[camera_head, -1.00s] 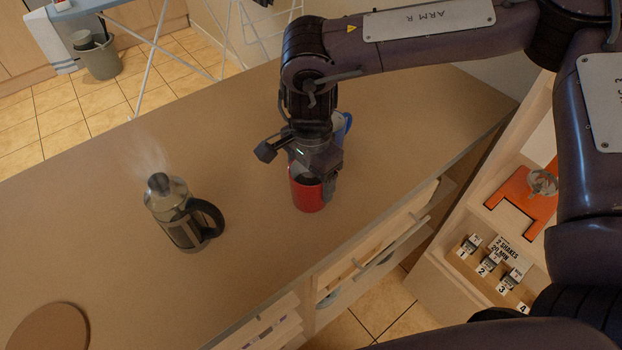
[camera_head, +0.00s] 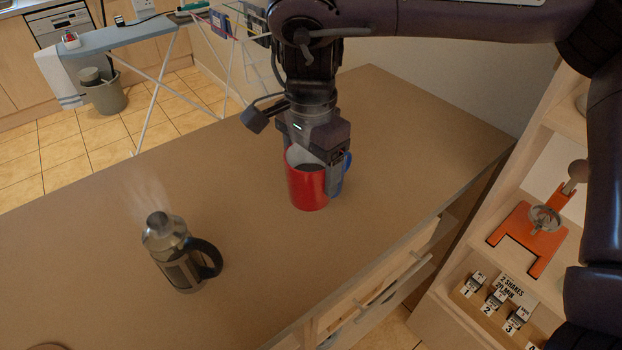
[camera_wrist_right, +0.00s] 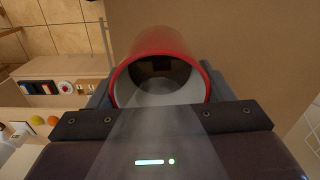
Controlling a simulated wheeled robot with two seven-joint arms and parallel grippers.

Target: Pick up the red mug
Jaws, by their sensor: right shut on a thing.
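The red mug (camera_head: 307,188) is upright in the head view, with a pale inside and something dark, perhaps shadow, in it. My right gripper (camera_head: 313,170) comes down from above and is shut on the mug, with one finger visible along its right side. The mug appears raised off the counter. In the wrist view the mug's red rim (camera_wrist_right: 160,58) shows between the two fingers. A blue mug (camera_head: 346,168) is just behind and to the right, mostly hidden by the gripper and red mug. My left gripper is not in view.
A steaming French press (camera_head: 180,260) stands on the brown counter (camera_head: 100,235) at the left. A shelf unit at the right holds an orange stand (camera_head: 520,238) and numbered labels (camera_head: 490,300). The counter between press and mug is clear.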

